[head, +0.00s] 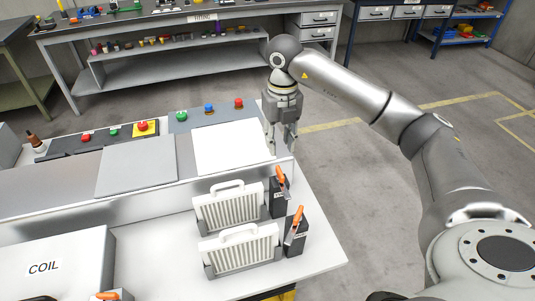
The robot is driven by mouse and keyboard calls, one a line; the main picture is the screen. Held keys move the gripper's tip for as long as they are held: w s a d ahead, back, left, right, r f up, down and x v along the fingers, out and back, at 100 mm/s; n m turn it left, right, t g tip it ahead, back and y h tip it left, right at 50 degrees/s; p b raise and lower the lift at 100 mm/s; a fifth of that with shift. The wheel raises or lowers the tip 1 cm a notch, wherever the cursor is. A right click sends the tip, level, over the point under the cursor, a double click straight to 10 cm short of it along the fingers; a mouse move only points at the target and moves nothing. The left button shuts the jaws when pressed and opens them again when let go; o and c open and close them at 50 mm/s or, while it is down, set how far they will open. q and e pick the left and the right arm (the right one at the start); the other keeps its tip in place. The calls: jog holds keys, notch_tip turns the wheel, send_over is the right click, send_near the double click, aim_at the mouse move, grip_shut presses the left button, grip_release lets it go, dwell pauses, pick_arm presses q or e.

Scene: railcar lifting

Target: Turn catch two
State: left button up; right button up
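Two catches with orange handles stand on black blocks at the right end of the white table. The far catch (281,180) is beside one white ribbed panel (229,205); the near catch (296,224) is beside another white ribbed panel (239,248). Both handles stand up, slightly tilted. I cannot read which is catch two. A third orange handle (107,296) is partly cut off at the bottom edge. My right gripper (281,148) points down above and behind the far catch, apart from it. Its fingers look spread and empty. My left gripper is out of view.
A control ledge with coloured buttons (143,126) and a white plate (231,148) runs behind the catches. A white box marked COIL (50,262) sits at the front left. A workbench (180,20) stands at the back. The floor on the right is clear.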

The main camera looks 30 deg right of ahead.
jog(key=p, duration=0.3)
send_over(280, 171)
jog(key=f, duration=0.5)
jog(key=shift+s+f, duration=0.25)
jog(key=shift+f, duration=0.15)
jog(key=f, duration=0.2)
jog(key=shift+w+f, duration=0.25)
jog(key=shift+f, duration=0.15)
jog(key=shift+f+p, duration=0.35)
jog(key=shift+f, duration=0.45)
jog(key=shift+c, duration=0.2)
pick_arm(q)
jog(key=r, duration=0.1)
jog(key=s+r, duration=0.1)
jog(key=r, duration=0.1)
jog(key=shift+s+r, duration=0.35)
pick_arm(e)
grip_shut()
